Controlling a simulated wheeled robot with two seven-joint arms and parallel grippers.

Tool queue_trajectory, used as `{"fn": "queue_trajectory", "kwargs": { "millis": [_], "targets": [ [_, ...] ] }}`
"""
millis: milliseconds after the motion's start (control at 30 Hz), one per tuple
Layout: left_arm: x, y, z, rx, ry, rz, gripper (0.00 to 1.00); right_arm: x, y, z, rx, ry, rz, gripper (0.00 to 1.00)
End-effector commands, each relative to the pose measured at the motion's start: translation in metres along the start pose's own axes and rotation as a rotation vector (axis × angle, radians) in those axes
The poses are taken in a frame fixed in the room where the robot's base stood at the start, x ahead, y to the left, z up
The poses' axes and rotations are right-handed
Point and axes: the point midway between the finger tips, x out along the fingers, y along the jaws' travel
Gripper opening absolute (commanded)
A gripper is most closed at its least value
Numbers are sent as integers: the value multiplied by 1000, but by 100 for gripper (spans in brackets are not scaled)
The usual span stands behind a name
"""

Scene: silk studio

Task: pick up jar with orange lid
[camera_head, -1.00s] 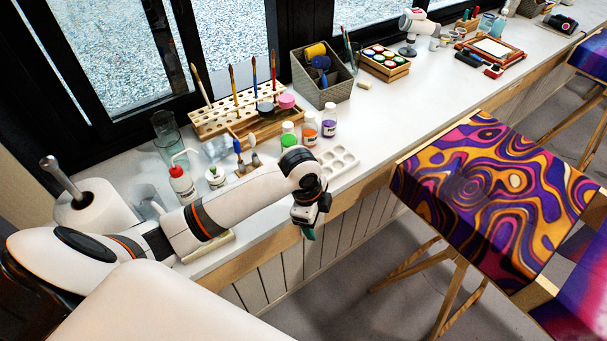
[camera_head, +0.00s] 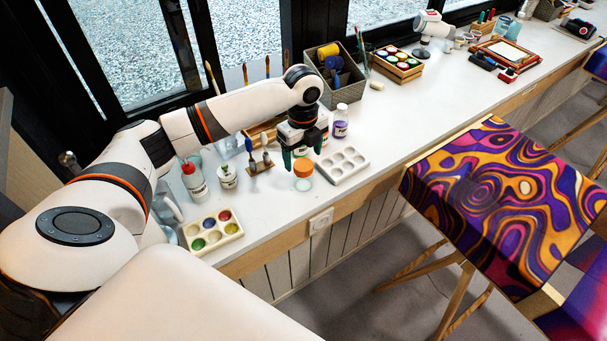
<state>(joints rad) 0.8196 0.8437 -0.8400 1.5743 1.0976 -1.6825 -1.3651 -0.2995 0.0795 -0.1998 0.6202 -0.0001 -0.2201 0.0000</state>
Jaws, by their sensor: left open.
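The jar with the orange lid (camera_head: 303,168) stands on the white counter, just left of the white palette. Its lid is bright orange and its body below looks clear and pale. My left gripper (camera_head: 303,152) is open and points down, with its dark green fingers apart. In the picture it lies just above and behind the lid. I cannot tell whether a finger touches the jar. Nothing shows between the fingers. My right gripper is not in view.
The empty white palette (camera_head: 343,165) and a purple paint bottle (camera_head: 341,121) stand close on the right. On the left are brushes on a small wooden stand (camera_head: 259,166), a white jar (camera_head: 227,177), a red-capped bottle (camera_head: 193,180) and a paint palette (camera_head: 213,231). Counter in front is clear.

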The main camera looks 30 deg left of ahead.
Motion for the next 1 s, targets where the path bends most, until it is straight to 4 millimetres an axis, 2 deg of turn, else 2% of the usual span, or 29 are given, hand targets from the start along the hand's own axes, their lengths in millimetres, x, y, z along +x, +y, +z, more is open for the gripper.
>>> {"fn": "queue_trajectory", "kwargs": {
  "millis": [267,500,800,867,1000],
  "targets": [
    [22,1,-1,0,-1,-1,75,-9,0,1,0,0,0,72],
    [58,4,-4,0,0,-1,75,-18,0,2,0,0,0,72],
    [65,4,-4,0,1,2,75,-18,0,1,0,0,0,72],
    [65,4,-4,0,1,2,68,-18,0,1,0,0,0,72],
    [65,4,-4,0,1,2,45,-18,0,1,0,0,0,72]
  ]
}}
